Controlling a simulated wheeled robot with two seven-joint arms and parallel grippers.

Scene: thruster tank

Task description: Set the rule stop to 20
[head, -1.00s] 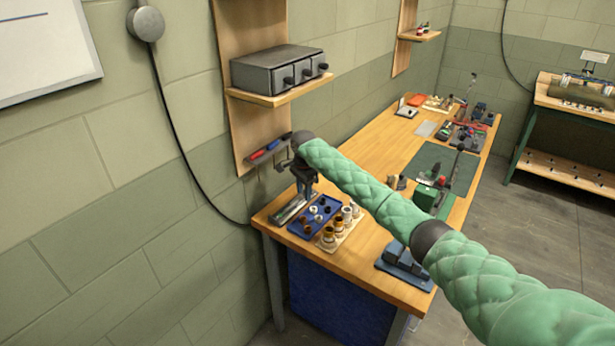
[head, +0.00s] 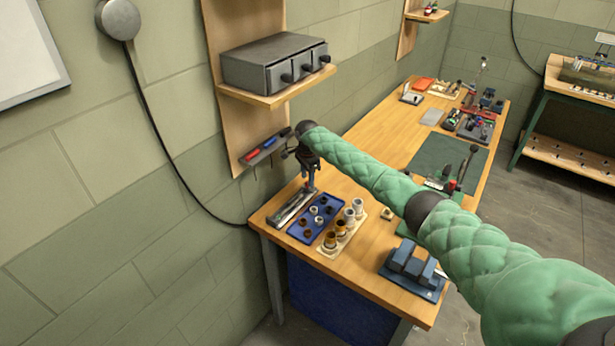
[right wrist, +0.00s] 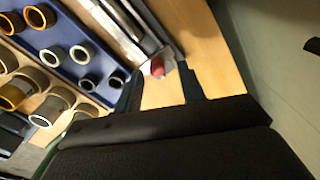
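The rule (head: 291,208) is a long silver metal strip in a dark frame at the table's near left corner, by the wall. In the right wrist view the rule (right wrist: 118,22) runs in from the top. A small red knob (right wrist: 157,67) sits at its near end; I cannot tell whether it belongs to the stop. No scale marks are readable. My right gripper (head: 311,189) points down above the table beside the rule. In the right wrist view its fingers (right wrist: 162,88) are apart, with the red knob seen between them and a gap on both sides. My left gripper is not in view.
A blue tray (head: 299,233) of rings lies next to the rule, then a pale rack (head: 325,253) of cylinders. A blue block fixture (head: 412,268) stands at the front edge. A wall shelf (head: 265,97) with a drawer box and a pen holder (head: 266,151) hang close by.

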